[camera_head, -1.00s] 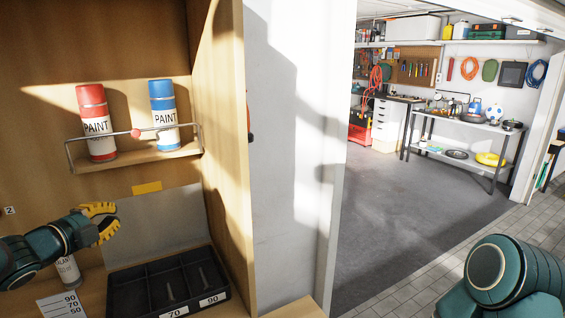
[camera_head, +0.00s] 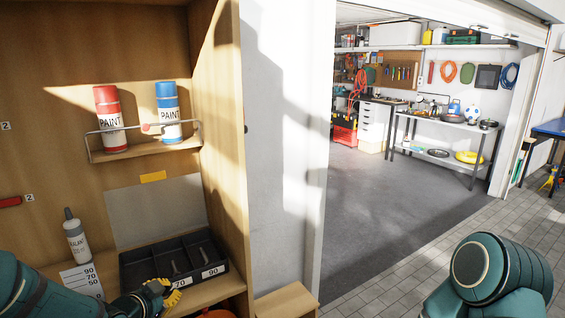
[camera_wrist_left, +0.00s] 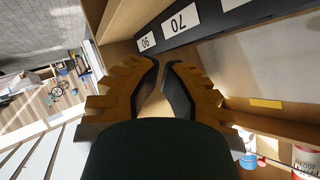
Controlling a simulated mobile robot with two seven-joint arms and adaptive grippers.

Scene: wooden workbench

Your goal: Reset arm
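My left gripper (camera_head: 168,292), with yellow-and-black fingers, is low in the head view in front of the black divided tray (camera_head: 135,268). In the left wrist view (camera_wrist_left: 163,62) its fingertips are a small gap apart with nothing held between them. The tray's white number labels, 70 (camera_wrist_left: 179,21) and 90 (camera_wrist_left: 145,42), show just beyond the fingertips. My right gripper is out of view; only part of my right arm shows at the lower right of the head view.
A sealant bottle (camera_head: 76,237) and a number card (camera_head: 82,280) are left of the tray. Red (camera_head: 109,118) and blue (camera_head: 168,110) paint cans stand on the wire-railed shelf (camera_head: 150,151). The cabinet's side panel (camera_head: 228,170) rises to the right, with open garage floor (camera_head: 375,200) beyond.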

